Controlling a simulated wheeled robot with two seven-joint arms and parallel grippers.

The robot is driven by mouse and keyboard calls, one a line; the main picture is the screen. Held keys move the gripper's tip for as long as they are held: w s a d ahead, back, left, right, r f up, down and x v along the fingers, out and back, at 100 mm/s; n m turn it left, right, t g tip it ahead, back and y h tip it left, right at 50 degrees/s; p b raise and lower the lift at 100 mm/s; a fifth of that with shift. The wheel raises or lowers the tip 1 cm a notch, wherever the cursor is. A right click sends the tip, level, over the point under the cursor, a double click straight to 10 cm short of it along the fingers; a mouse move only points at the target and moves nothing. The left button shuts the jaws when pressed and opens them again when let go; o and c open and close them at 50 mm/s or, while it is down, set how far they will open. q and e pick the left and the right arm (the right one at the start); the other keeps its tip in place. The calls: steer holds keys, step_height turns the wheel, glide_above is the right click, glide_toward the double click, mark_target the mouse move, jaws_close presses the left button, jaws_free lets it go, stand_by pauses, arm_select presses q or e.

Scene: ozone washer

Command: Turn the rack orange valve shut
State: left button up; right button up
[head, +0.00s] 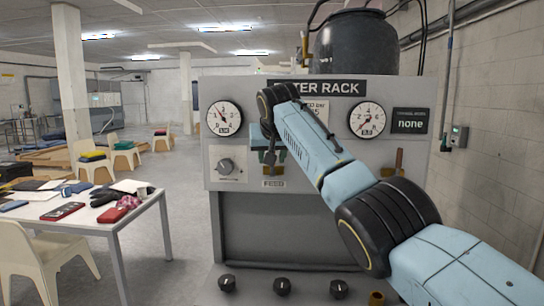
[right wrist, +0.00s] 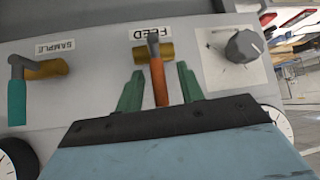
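The orange valve handle (right wrist: 159,82) sits on a brass body (right wrist: 180,52) marked FEED in the right wrist view. That view is turned upside down against the head view. The handle lies crosswise to the brass body. My right gripper (right wrist: 159,84) is open, its two green fingers on either side of the handle, with a small gap on each side. In the head view my right gripper (head: 268,145) is over the valve above the FEED label (head: 273,184) and hides most of it. My left gripper is in neither view.
The rack (head: 320,192) carries a grey knob (head: 226,166), a left gauge (head: 224,118) and a right gauge (head: 367,119). A second valve (right wrist: 17,88), marked SAMPLE, has a teal handle. A cluttered table (head: 95,224) stands at left, with clear floor (head: 183,240) beside the rack.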

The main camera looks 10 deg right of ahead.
steer(key=shift+s, duration=0.1)
steer(key=shift+s+r+b, duration=0.2)
steer(key=shift+r+b, duration=0.05)
steer(key=shift+b, duration=0.1)
steer(key=b+v, duration=0.3)
steer(key=v, duration=0.9)
steer(key=shift+s+r+b, duration=0.2)
steer(key=shift+s+b, duration=0.05)
steer(key=shift+b, duration=0.15)
steer(key=shift+a, duration=0.1)
